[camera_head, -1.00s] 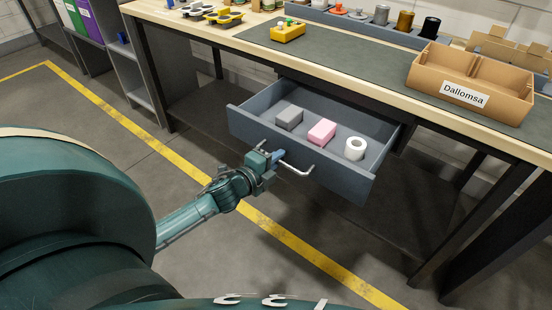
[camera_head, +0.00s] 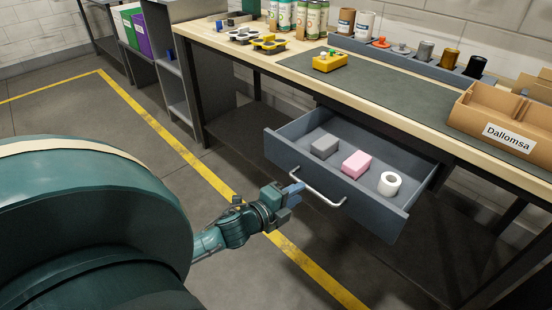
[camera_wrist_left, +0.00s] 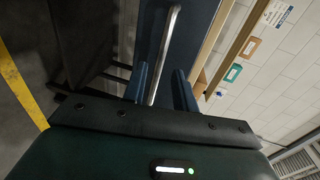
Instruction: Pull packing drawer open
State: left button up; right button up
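The grey-blue packing drawer (camera_head: 333,190) stands pulled out from under the workbench, its inside showing. It holds a grey block (camera_head: 324,146), a pink block (camera_head: 356,164) and a white roll (camera_head: 389,184). Its silver bar handle (camera_head: 320,190) is on the front face. My left gripper (camera_head: 293,192) is at the left end of the handle. In the left wrist view its two blue fingers (camera_wrist_left: 160,88) are apart, with the handle (camera_wrist_left: 166,50) showing between and beyond them. I cannot tell whether they touch it. My right gripper is not in view.
The workbench (camera_head: 262,66) carries a cardboard box (camera_head: 500,120) marked Dallomsa, a yellow device (camera_head: 330,61) and several cans (camera_head: 300,16). Its dark legs stand either side of the drawer. The floor in front, with a yellow line (camera_head: 170,140), is clear.

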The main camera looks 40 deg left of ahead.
pick_arm(q)
jog(key=v, duration=0.7)
jog(key=shift+s, duration=0.35)
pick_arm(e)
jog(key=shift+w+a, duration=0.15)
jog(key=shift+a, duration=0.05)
pick_arm(q)
jog(key=shift+a+r, duration=0.1)
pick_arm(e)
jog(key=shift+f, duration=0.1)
